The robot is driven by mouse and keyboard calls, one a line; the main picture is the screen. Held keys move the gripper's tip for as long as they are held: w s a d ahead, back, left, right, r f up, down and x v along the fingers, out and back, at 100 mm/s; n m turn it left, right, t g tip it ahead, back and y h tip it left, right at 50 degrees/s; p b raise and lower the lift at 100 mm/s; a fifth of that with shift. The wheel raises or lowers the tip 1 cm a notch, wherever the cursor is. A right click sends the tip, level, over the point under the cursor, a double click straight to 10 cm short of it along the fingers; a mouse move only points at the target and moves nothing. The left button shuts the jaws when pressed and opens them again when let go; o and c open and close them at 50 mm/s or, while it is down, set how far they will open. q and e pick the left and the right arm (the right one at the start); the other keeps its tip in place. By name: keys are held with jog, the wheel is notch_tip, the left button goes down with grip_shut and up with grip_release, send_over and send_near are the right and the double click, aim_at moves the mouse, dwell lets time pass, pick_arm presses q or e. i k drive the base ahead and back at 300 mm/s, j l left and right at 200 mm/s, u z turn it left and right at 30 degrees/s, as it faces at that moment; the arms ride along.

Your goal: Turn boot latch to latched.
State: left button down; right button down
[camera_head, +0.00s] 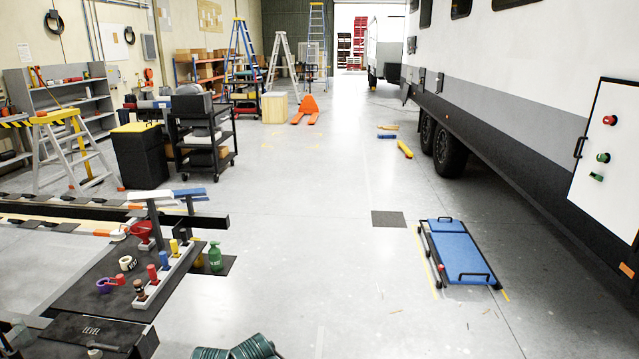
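A white panel (606,95) with a dark outline is set in the side of the caravan (545,75) at the right edge. It carries a red knob (609,120), a green knob (603,157), a small green piece (596,177) and a black handle (580,147) on its left side. I cannot tell which of these is the boot latch, or whether it is latched. The panel looks flush with the wall. Neither of my grippers can be made out, and nothing is touching the panel.
A low blue creeper (460,250) lies on the floor in front of the caravan. A dark workbench (95,275) with bottles and tools fills the lower left. Green coils (250,348) lie at the bottom edge. The floor between bench and creeper is mostly clear.

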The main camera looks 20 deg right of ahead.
aim_at(607, 120)
jog(key=i+l+z, duration=0.1)
jog(key=i+z, duration=0.65)
jog(key=i+j+z, duration=0.15)
jog(key=i+z, duration=0.25)
jog(key=i+j+z, duration=0.55)
jog(key=i+z, duration=0.2)
jog(key=i+j+z, duration=0.55)
jog(key=j+z, duration=0.25)
jog(key=i+j+z, duration=0.25)
jog(key=z, duration=0.15)
jog(key=j+z, duration=0.1)
jog(key=j, duration=0.2)
jog(key=i+j+z, duration=0.1)
jog(key=j, duration=0.25)
jog(key=i+j+u, duration=0.1)
jog(key=i, duration=1)
